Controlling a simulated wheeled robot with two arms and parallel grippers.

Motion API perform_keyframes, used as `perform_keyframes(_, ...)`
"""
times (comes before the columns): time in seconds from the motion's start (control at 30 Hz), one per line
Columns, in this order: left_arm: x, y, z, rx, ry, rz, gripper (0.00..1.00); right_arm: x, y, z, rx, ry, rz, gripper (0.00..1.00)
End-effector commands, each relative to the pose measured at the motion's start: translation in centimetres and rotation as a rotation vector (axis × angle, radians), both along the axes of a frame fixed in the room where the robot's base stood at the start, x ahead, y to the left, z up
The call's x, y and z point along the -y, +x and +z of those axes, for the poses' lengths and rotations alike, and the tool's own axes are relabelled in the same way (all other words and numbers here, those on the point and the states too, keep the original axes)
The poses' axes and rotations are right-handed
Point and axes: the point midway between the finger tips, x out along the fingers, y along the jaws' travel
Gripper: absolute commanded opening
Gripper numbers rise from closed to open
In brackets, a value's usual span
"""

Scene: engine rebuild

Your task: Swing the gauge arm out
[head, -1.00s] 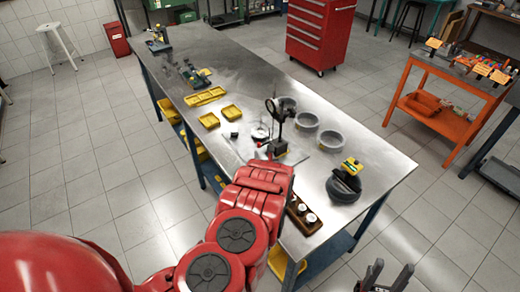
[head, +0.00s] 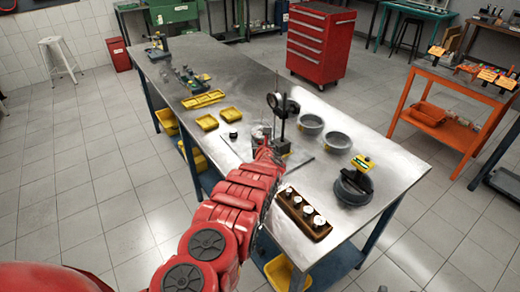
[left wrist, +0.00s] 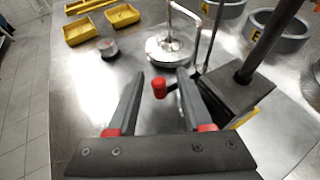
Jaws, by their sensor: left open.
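The gauge stand shows in the head view as a dark upright post (head: 282,122) with a round dial (head: 272,101) near its top. In the left wrist view its post (left wrist: 270,42) rises from a dark block base (left wrist: 237,93) at the right. A small red knob (left wrist: 159,87) on a dark stem lies between the fingers of my left gripper (left wrist: 160,74), which is open. Contact with the knob cannot be told. In the head view my left gripper (head: 264,150) is beside the stand, its fingers mostly hidden. Only a dark tip of my right gripper (head: 382,289) shows at the bottom edge.
A silver round part (left wrist: 170,48) with a thin rod stands ahead of the left gripper. Grey rings (head: 311,125), yellow trays (head: 207,122), a dark clamp-like part (head: 353,186) and a brown block with white-topped parts (head: 303,213) share the steel bench (head: 235,75).

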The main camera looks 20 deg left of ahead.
Motion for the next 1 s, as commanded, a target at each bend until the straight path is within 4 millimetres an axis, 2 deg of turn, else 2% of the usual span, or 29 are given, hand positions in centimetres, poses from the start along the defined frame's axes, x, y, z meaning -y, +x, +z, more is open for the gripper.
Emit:
perform_keyframes(0.33,-0.08,0.16,0.01,0.000,0.000,-0.001,0.49,0.00,-0.01,-0.21,0.000,0.000,0.000,0.50)
perform_keyframes(0.6,-0.07,0.16,0.03,0.001,-0.001,-0.001,0.01,0.00,-0.01,-0.22,0.000,0.000,0.000,0.50)
perform_keyframes(1.0,-0.07,0.17,0.04,0.001,-0.001,-0.001,0.00,0.00,-0.01,-0.21,0.000,0.000,0.000,0.50)
